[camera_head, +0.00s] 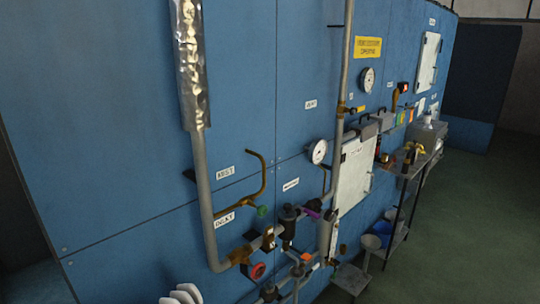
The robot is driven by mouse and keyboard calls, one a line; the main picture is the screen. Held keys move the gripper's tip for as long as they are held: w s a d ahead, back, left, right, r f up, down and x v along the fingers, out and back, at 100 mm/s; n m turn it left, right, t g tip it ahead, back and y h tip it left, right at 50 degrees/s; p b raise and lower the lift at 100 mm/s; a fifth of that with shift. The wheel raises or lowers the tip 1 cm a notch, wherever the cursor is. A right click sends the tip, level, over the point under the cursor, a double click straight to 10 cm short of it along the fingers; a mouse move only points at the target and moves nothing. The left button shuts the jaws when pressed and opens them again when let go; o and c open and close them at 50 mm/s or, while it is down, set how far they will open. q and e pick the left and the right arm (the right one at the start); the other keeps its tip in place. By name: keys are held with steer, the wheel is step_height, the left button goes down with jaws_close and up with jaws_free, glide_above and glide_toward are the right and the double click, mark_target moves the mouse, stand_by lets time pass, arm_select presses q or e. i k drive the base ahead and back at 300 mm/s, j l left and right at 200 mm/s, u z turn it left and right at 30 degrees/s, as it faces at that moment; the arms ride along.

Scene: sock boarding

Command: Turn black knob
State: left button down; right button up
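A black, round-topped fitting (288,213) sits on the pipework at the lower middle of the blue panel. I cannot tell for sure that it is the black knob. A smaller dark fitting (270,292) shows at the bottom edge, too small to make out. A red-ringed knob (257,271) and a green knob (262,211) are to the left of the black fitting.
Grey pipes (207,200) run down the blue wall (110,130). A white box (354,172), a gauge (318,152) and a shelf rack (407,168) stand right. Green floor (470,230) is clear.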

mark_target(328, 215)
steer(key=i+l, duration=0.25)
steer(key=l, duration=0.35)
steer(key=i+l, duration=0.3)
steer(key=l, duration=0.3)
steer(key=i+l, duration=0.25)
steer(key=l, duration=0.35)
steer(key=i+l, duration=0.3)
steer(key=l, duration=0.3)
steer(key=i+l, duration=0.25)
steer(key=l, duration=0.3)
steer(key=i+l, duration=0.25)
steer(key=l, duration=0.35)
steer(key=i+l, duration=0.3)
steer(key=l, duration=0.3)
steer(key=i+l, duration=0.25)
steer(key=l, duration=0.35)
steer(key=u, duration=0.8)
